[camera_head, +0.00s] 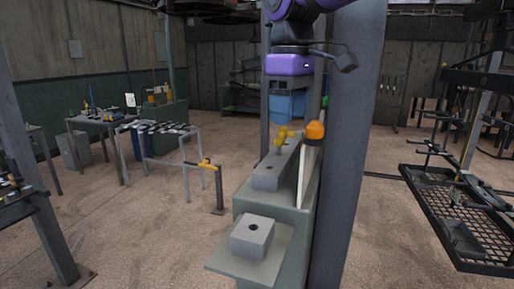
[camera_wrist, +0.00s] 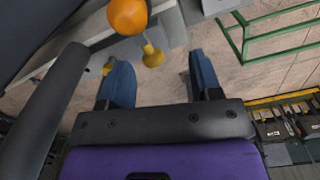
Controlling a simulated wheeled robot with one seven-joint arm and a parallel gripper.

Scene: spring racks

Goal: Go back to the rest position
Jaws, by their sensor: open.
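My gripper (camera_head: 287,116) hangs with its blue fingers pointing down, just above the yellow knobs in the head view. In the wrist view its fingers (camera_wrist: 160,60) stand wide apart and nothing is held between them. A yellow knob (camera_head: 281,139) stands on a long grey block (camera_head: 276,168); a yellow knob also shows beyond the finger gap in the wrist view (camera_wrist: 152,56). An orange knob (camera_head: 315,130) is just right of the gripper and shows large near the top of the wrist view (camera_wrist: 127,15).
A grey block with a hole (camera_head: 252,236) sits on a green-grey plate (camera_head: 224,262) in front. A tall grey post (camera_head: 350,150) stands close to the right of my gripper. Tables stand at left, a black mesh rack (camera_head: 470,215) at right.

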